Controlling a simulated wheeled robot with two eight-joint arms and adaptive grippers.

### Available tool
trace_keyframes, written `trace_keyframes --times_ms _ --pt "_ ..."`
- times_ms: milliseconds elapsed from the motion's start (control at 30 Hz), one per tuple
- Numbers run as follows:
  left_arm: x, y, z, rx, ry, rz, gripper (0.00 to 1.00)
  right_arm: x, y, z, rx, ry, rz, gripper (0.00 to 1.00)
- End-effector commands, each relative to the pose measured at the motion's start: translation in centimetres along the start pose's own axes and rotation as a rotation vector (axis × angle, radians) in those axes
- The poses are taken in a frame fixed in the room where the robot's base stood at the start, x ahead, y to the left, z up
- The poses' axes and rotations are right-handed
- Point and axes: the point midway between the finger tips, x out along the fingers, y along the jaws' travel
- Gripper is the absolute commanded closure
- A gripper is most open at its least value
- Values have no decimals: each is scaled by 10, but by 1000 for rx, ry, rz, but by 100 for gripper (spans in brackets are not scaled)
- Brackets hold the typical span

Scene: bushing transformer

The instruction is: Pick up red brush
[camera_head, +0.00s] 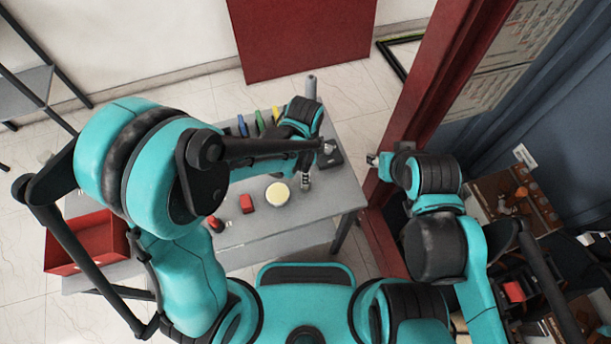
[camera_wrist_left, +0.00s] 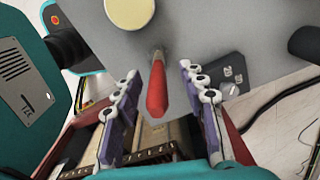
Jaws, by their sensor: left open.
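The red brush (camera_wrist_left: 157,92) lies on the grey table, with its red handle between the two fingers of my left gripper (camera_wrist_left: 159,72) in the left wrist view. The fingers are spread, with a gap on each side of the handle. The brush's narrow metal end points away from the gripper, toward the pale yellow disc (camera_wrist_left: 129,12). In the head view my left arm covers most of the brush and the gripper. My right gripper (camera_head: 373,160) is off the table's right edge, small in view, and its jaws are unclear.
A red bin (camera_head: 88,243) is at the left. A red frame post (camera_head: 440,95) stands on the right.

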Motion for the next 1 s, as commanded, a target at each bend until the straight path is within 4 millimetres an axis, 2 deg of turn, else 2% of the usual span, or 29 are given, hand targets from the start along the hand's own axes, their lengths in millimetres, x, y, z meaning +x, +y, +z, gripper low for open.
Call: trace_keyframes --times_ms 33,200,500,533,667,1000 --pt "12 2 -1 1 0 0 58 6 0 4 0 0 0 61" --pt "35 3 -2 0 0 0 58 12 0 9 0 0 0 61" --pt "39 3 -2 0 0 0 58 12 0 9 0 0 0 61" --pt "39 3 -2 -1 0 0 64 12 0 9 0 0 0 61" --pt "39 3 -2 -1 0 0 98 12 0 9 0 0 0 61" --pt "38 3 -2 -1 0 0 100 12 0 9 0 0 0 61"
